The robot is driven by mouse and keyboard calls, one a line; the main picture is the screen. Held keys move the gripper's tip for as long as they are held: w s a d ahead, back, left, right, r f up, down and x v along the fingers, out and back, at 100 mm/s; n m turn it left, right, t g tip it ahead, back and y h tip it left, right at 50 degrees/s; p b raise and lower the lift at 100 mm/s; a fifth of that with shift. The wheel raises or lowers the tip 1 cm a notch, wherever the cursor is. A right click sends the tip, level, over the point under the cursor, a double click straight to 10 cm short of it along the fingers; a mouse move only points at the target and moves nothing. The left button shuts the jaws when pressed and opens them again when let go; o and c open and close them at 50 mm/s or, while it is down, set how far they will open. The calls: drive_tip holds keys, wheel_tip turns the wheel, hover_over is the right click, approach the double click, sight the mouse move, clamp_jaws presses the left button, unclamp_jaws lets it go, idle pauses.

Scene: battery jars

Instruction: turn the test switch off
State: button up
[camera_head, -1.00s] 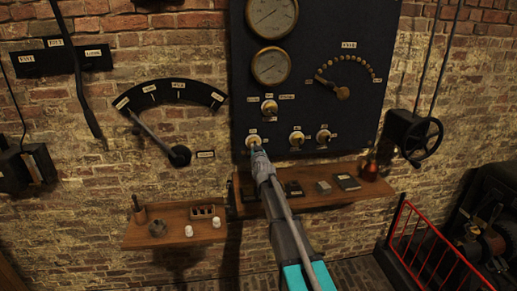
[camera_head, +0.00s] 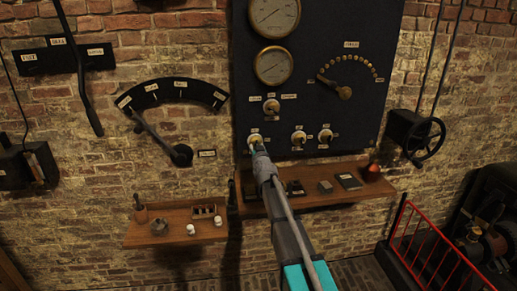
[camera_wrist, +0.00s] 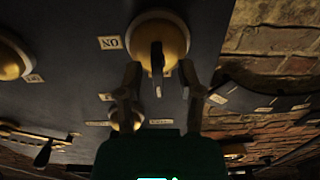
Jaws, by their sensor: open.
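A brass rotary switch (camera_head: 254,139) with a dark lever sits at the lower left of the black panel (camera_head: 310,110). In the wrist view the same switch (camera_wrist: 174,42) has its lever pointing at my gripper, and an upside-down "ON" label is beside it. I cannot read a label naming it the test switch. My gripper (camera_wrist: 161,72) is open, its fingers on either side of the lever's end. I cannot tell whether either finger touches it. In the head view my gripper (camera_head: 259,151) is right at the switch and partly hides it.
Two more switches (camera_head: 298,138) (camera_head: 325,136) are to the right, and another knob (camera_head: 271,106) is above. A wooden shelf (camera_head: 330,195) with small blocks runs below the panel. A long-levered dial (camera_head: 181,155) is on the wall to the left.

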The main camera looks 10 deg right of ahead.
drive_tip(key=s, duration=1.2)
idle(0.3)
drive_tip(key=s+a+f+n+g+y+p, duration=0.2)
drive_tip(key=s+a+f+g, duration=0.1)
drive_tip(key=s+f+g, duration=0.75)
drive_tip(key=s+d+f+g, duration=0.1)
drive_tip(key=s+g, duration=0.1)
drive_tip(key=s, duration=0.5)
drive_tip(key=s+d+f+m+g+h, duration=0.1)
drive_tip(key=s+f+g, duration=0.1)
drive_tip(key=s, duration=0.6)
drive_tip(key=s+d+f+m+g+h+p, duration=0.1)
drive_tip(key=s+d+f+g, duration=0.1)
drive_tip(key=s, duration=0.5)
drive_tip(key=shift+s+g, duration=0.2)
drive_tip(key=shift+g, duration=0.65)
